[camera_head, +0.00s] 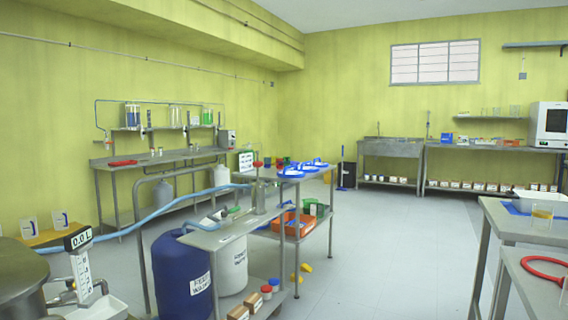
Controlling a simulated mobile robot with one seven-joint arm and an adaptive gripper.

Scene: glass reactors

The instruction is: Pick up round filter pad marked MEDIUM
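No round filter pad with a readable MEDIUM mark can be made out from here. Several blue and white items (291,173) lie on the top of a metal cart (268,182) in the middle of the room. They are too small to tell whether they are filter pads, and no label on them can be read. My gripper is not in view.
A steel vessel (22,280) is at lower left. The floor (400,250) between is mostly clear.

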